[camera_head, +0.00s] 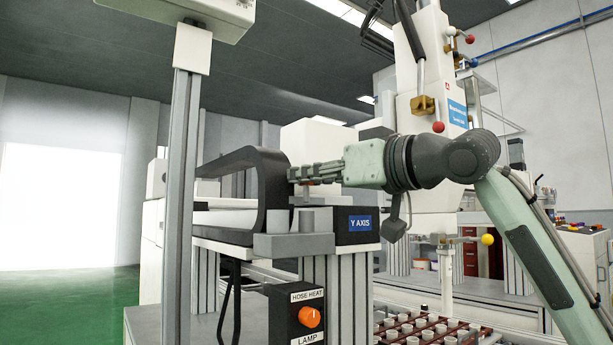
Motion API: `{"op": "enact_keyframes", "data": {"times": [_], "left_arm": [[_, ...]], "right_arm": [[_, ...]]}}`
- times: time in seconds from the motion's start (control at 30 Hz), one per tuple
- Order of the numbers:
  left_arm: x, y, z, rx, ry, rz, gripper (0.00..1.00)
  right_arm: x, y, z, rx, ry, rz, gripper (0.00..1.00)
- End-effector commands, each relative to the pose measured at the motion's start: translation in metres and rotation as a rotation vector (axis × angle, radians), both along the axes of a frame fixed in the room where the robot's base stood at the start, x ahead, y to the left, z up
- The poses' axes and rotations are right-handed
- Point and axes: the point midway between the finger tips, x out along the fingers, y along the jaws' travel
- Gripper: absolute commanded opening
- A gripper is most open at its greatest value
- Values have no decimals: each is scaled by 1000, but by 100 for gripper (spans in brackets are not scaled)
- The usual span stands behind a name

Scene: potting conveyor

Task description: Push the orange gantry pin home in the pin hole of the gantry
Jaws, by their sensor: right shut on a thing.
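A small orange bit, which looks like the gantry pin (309,184), shows just below the fingers. The pin hole is hidden, so I cannot tell how deep the pin sits. The gantry (294,245) has a black curved cable chain (272,190) just left of the fingertips. My left gripper is not in view.
A black control box with an orange knob (309,317) is below the beam. A grey upright post (181,200) stands at the left. A white vertical tool unit (428,80) with coloured balls rises behind my right arm. A tray of small pots (425,328) lies at the bottom right.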

Motion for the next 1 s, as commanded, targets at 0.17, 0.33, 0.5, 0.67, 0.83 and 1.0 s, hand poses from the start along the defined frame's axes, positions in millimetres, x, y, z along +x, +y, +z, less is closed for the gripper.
{"op": "enact_keyframes", "data": {"times": [0.17, 0.33, 0.5, 0.67, 0.83, 1.0], "left_arm": [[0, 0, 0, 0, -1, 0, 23], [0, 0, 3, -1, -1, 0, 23], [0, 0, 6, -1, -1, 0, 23], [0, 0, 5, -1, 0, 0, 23], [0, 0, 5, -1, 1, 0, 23], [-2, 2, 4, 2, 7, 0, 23]], "right_arm": [[0, 0, 0, 0, 0, 0, 0], [0, 0, 1, 0, 0, 0, 0], [0, 0, 1, 0, 0, 0, 0], [0, 0, 0, 0, 0, 0, 0], [0, 0, 0, 0, 0, 0, 0], [0, 0, 1, 0, 0, 0, 0]]}}
